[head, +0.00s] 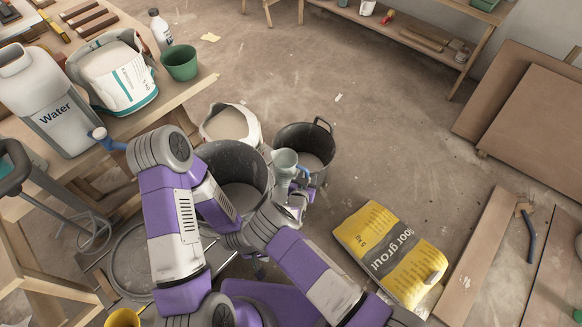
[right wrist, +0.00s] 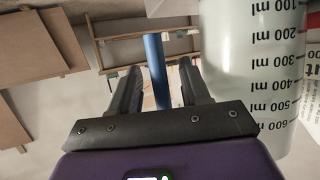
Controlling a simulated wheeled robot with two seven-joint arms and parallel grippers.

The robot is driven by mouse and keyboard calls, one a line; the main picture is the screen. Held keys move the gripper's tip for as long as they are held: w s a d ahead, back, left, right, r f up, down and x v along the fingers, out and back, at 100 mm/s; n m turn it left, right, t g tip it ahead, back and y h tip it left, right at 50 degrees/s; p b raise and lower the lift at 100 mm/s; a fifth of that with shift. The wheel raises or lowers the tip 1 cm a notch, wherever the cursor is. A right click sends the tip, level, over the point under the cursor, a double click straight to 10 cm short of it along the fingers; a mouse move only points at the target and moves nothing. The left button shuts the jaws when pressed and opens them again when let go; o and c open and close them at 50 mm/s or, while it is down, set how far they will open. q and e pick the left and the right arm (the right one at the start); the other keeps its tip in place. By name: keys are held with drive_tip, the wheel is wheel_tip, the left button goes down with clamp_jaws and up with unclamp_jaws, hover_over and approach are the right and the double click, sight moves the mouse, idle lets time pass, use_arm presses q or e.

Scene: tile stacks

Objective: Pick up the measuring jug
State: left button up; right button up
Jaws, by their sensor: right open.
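The measuring jug (head: 285,161) is pale and translucent, with a blue handle (head: 302,173), between two dark buckets in the head view. In the right wrist view the jug (right wrist: 252,75) fills the right side with its ml scale, upside down in that picture. My right gripper (head: 297,197) is at the handle side of the jug. Its jaws (right wrist: 159,85) are open, with the blue handle (right wrist: 155,60) showing between the two fingers. Whether either finger touches it cannot be told. What the jug rests on is hidden. My left arm shows, but its gripper is not visible.
A dark bucket (head: 233,160) stands left of the jug and another (head: 318,145) just behind it. A white sack (head: 240,112) is open beyond them. A yellow grout bag (head: 390,250) lies on the right. A wooden bench holds a water can (head: 45,100) and green pot (head: 180,63).

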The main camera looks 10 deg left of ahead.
drive_tip(key=shift+x, duration=0.85)
drive_tip(key=shift+s+a, duration=0.1)
drive_tip(key=shift+s, duration=0.1)
drive_tip(key=shift+c, duration=0.4)
clamp_jaws()
drive_tip(key=shift+r, duration=0.25)
